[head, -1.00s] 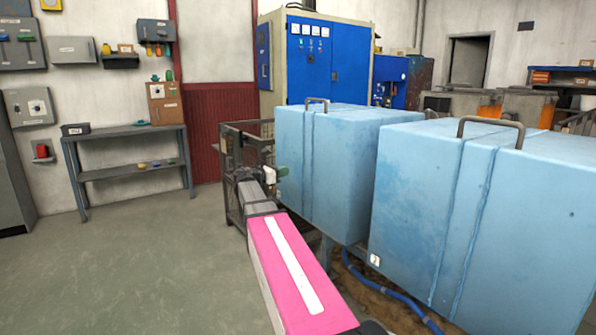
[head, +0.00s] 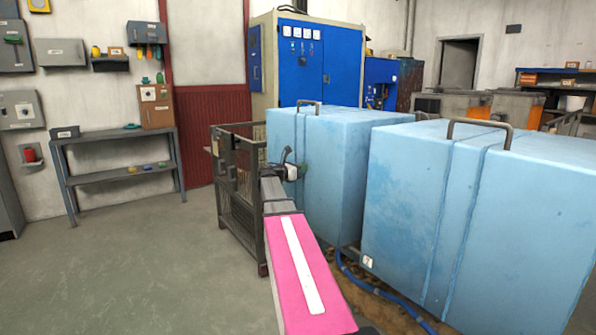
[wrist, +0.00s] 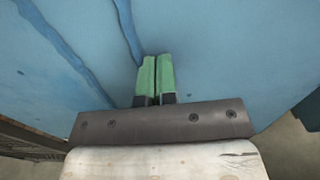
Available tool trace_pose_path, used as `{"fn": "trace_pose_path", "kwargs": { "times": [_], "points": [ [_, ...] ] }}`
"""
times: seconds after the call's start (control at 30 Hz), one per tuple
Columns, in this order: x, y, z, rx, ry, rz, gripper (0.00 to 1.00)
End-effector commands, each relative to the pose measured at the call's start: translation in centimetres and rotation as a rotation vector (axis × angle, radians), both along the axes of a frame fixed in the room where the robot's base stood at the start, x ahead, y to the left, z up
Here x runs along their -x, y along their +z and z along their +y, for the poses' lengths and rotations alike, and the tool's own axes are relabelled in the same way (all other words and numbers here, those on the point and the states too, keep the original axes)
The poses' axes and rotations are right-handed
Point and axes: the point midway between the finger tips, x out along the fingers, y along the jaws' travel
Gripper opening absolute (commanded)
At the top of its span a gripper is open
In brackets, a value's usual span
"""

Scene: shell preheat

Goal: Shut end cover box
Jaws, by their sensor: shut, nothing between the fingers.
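Two large light-blue boxes with top handles stand in a row, a far one (head: 335,150) and a near one (head: 480,215). No label shows which is the end cover box. My gripper (head: 294,172) is in front of the far box's left face. In the wrist view its two green fingers (wrist: 155,78) lie side by side, shut and empty. They point at a blue face (wrist: 210,60) that fills most of that view; whether they touch it I cannot tell.
A wire-mesh cage (head: 238,185) stands close left of my gripper. A blue hose (head: 385,293) runs on the floor below the boxes. A grey shelf table (head: 120,177) is by the left wall. The floor (head: 140,270) at left is clear. A blue cabinet (head: 320,65) stands behind.

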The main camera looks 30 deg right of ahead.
Motion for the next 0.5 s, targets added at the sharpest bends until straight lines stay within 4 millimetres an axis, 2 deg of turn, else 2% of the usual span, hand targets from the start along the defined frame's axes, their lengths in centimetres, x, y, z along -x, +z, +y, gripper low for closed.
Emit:
{"fn": "trace_pose_path", "kwargs": {
  "times": [0.33, 0.5],
  "points": [
    [0.0, 0.0, -0.1, 0.0, 0.0, 0.0, 0.0],
    [-0.3, 0.0, -1.4, 0.0, 0.0, 0.0, 0.0]
  ]
}}
